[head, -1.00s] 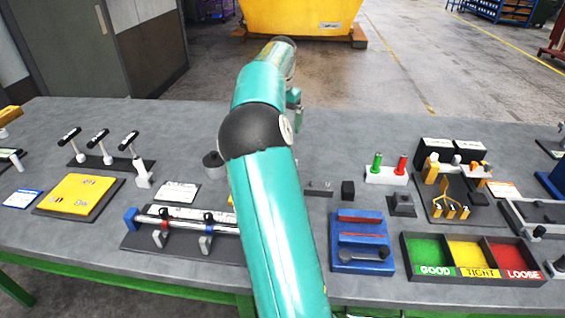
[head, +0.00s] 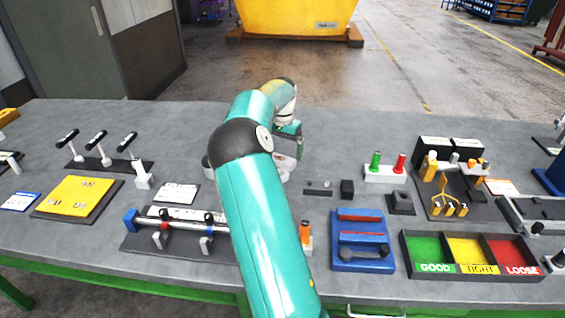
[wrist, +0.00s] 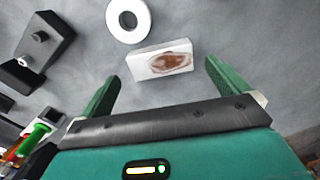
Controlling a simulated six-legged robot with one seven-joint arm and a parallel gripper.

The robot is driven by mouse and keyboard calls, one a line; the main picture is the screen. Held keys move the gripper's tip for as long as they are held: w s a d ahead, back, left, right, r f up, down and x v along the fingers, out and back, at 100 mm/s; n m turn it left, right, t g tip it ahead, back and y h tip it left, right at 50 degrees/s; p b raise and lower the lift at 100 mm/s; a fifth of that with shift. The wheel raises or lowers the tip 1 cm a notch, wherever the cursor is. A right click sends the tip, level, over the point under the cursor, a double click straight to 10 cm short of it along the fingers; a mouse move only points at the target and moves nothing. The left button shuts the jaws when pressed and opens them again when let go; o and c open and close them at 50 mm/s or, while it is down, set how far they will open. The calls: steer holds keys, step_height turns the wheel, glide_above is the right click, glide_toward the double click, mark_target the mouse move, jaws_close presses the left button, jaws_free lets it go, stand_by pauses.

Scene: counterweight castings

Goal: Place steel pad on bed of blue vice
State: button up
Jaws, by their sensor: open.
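A pale block with a reddish-brown patch (wrist: 147,66), probably the steel pad, lies on the grey bench in the wrist view. My gripper (wrist: 162,70) is open, its two green fingers spread on either side of the block's near side, and holds nothing. The height gap to the block is hard to judge. In the head view my gripper (head: 296,150) is over the middle of the bench, partly hidden by my arm.
A pale ring (wrist: 129,19) lies just beyond the block. A dark block with a knob (wrist: 38,48) is at left in the wrist view. In the head view, a green-yellow-red tray (head: 408,270) sits right of the vice, and a small black cube (head: 347,189) behind it.

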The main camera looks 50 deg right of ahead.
step_height(320, 180, down, 3)
steer(key=shift+f, duration=0.2)
steer(key=c, duration=1.3)
steer(key=shift+r, duration=0.1)
steer(key=shift+c, duration=0.8)
steer(key=shift+r, duration=0.15)
